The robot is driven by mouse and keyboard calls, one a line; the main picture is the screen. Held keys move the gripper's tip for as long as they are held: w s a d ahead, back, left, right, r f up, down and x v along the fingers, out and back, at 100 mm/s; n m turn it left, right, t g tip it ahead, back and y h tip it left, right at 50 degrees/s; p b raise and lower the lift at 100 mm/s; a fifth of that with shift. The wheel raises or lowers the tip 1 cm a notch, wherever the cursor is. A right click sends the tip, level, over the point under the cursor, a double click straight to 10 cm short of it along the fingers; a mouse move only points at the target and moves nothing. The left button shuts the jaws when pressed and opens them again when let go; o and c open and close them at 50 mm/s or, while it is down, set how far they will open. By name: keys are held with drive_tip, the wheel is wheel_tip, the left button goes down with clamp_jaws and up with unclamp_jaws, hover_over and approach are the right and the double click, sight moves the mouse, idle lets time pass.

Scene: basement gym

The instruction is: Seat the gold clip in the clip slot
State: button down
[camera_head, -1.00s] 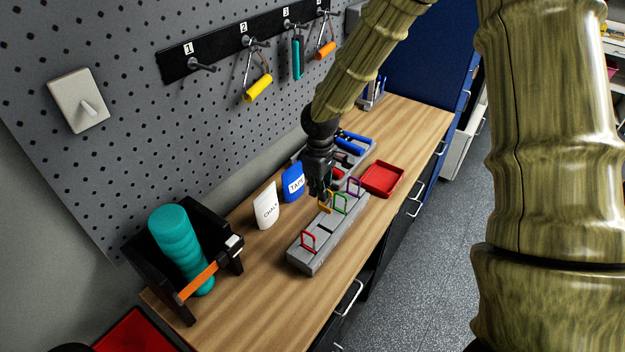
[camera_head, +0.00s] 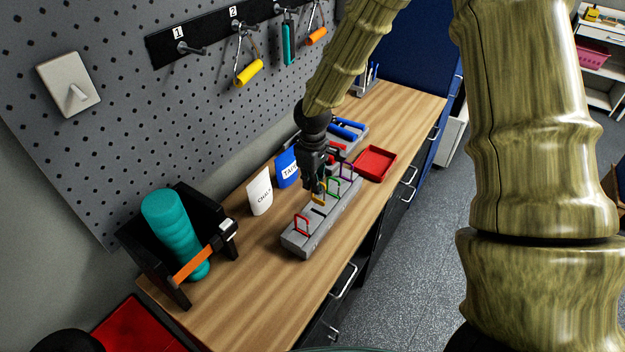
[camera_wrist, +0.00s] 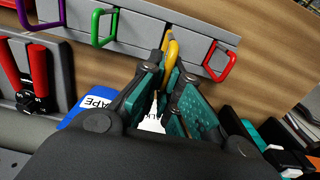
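The gold clip (camera_head: 319,199) is a thin upright loop at the grey slotted rail (camera_head: 325,225). My gripper (camera_head: 317,188) is over the rail, tilted, with its fingertips closed around the clip's loop. In the wrist view the gold clip (camera_wrist: 172,50) shows between the teal-padded fingers of my gripper (camera_wrist: 165,72). Its lower end is against or just above the rail; I cannot tell whether it is in a slot. The green clip (camera_head: 334,186) and purple clip (camera_head: 347,171) stand on the other side.
The chalk bag (camera_head: 260,192) and blue tape pouch (camera_head: 287,167) stand close behind the rail. A red tray (camera_head: 375,162) is at the right. A black holder (camera_head: 208,212) with a teal roller (camera_head: 172,225) is at the left. Bare bench (camera_head: 255,290) lies in front.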

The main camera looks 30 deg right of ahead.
sight(313, 196)
drive_tip(key=shift+f, duration=0.55)
drive_tip(key=shift+s+f+b, duration=0.15)
drive_tip(key=shift+f+b, duration=0.35)
drive_tip(key=shift+f, duration=0.25)
drive_tip(key=shift+p, duration=0.5)
idle(0.9)
drive_tip(key=shift+f+b, duration=0.7)
drive_tip(key=shift+f, duration=0.8)
idle(0.4)
drive_tip(key=c, duration=1.6)
unclamp_jaws()
drive_tip(key=shift+o, duration=0.2)
